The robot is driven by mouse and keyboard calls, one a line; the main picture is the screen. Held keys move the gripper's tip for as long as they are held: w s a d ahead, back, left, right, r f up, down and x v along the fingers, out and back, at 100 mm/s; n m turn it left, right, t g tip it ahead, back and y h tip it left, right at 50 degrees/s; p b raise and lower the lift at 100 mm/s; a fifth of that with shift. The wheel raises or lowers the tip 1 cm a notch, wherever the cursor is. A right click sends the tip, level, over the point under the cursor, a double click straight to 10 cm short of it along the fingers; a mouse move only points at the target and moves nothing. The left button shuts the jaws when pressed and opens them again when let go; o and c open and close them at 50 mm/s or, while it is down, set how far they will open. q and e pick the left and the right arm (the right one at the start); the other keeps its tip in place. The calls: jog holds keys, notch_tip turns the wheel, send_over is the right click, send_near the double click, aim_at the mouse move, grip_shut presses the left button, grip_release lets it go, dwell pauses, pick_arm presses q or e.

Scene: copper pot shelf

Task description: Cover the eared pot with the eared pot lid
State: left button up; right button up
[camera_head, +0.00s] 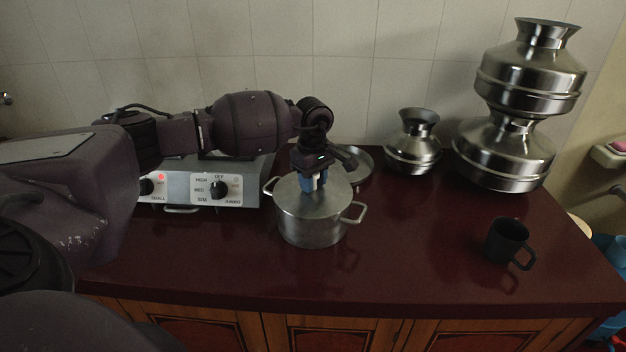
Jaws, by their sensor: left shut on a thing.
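The eared pot (311,228) is a silver metal pot with two side handles, standing on the dark red counter. The eared pot lid (332,200) is a flat silver disc over the pot's mouth, level with the rim. It appears to lie on the rim, but I cannot tell whether a small gap is left. My left gripper (314,184) points down over the middle of the lid, its blue fingertips shut on the lid's grip, which they hide. My right gripper is not in view.
A stove (245,188) with knobs stands left of the pot. A round metal piece (362,162) lies behind, partly hidden by my gripper. A small metal vessel (412,150), stacked large vessels (502,155) and a dark mug (507,240) stand right. The counter (420,235) between is clear.

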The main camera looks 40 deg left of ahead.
pick_arm(q)
jog(key=shift+f, duration=0.2)
dwell(0.3)
jog(key=o, duration=1)
jog(key=shift+o, duration=0.2)
notch_tip(320, 180, up, 11)
jog(key=shift+f, duration=0.1)
